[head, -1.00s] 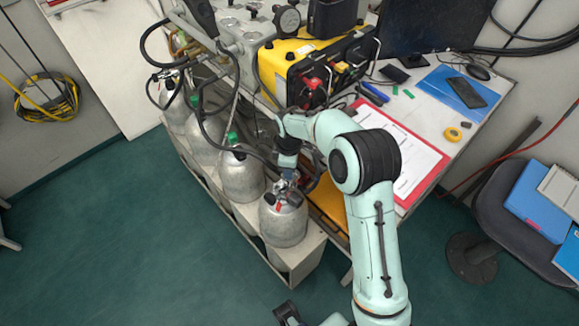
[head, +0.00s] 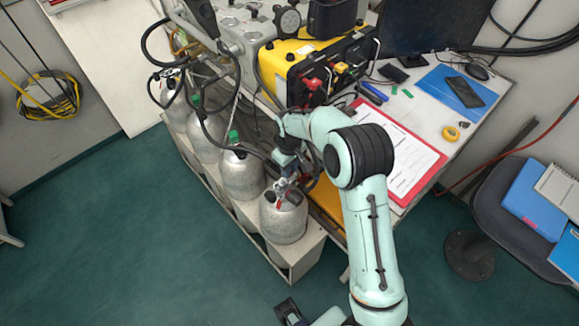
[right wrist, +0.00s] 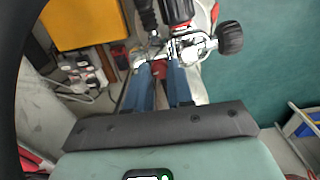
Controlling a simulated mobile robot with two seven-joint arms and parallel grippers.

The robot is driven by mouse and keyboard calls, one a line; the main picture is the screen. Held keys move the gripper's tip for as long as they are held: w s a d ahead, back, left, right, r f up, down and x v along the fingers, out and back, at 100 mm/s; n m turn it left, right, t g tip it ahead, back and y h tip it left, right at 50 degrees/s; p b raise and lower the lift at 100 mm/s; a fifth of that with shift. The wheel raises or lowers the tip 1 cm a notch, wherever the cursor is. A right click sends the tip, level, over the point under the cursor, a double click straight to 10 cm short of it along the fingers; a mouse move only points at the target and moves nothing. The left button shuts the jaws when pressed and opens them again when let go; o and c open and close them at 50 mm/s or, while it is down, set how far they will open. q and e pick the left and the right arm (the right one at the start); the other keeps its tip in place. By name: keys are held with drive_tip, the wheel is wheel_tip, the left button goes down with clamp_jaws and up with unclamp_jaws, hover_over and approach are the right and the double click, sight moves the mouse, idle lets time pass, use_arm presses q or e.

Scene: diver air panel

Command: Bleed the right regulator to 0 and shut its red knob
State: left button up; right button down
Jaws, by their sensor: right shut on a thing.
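The nearest grey cylinder (head: 284,222) carries the right regulator (head: 283,190) on its top. In the right wrist view the regulator's metal body (right wrist: 172,48) shows, with a black ribbed knob (right wrist: 230,38) on its right side. My right gripper (head: 286,178) reaches the regulator from above. In the right wrist view its two blue fingers (right wrist: 165,78) are shut on a small red knob (right wrist: 160,69), partly hidden between them. I cannot read any gauge in these views.
Several more cylinders (head: 242,176) stand in the rack (head: 296,266) up to the left, with black hoses above. A yellow case (head: 297,52) and a red clipboard (head: 440,160) are on the bench. A chair (head: 490,195) is at the right. The green floor at left is clear.

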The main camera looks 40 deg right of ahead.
idle(0.4)
drive_tip(key=c, duration=1)
unclamp_jaws()
drive_tip(key=shift+r, duration=0.1)
wheel_tip(320, 180, up, 13)
drive_tip(key=shift+r+p, duration=0.1)
drive_tip(key=shift+p, duration=0.6)
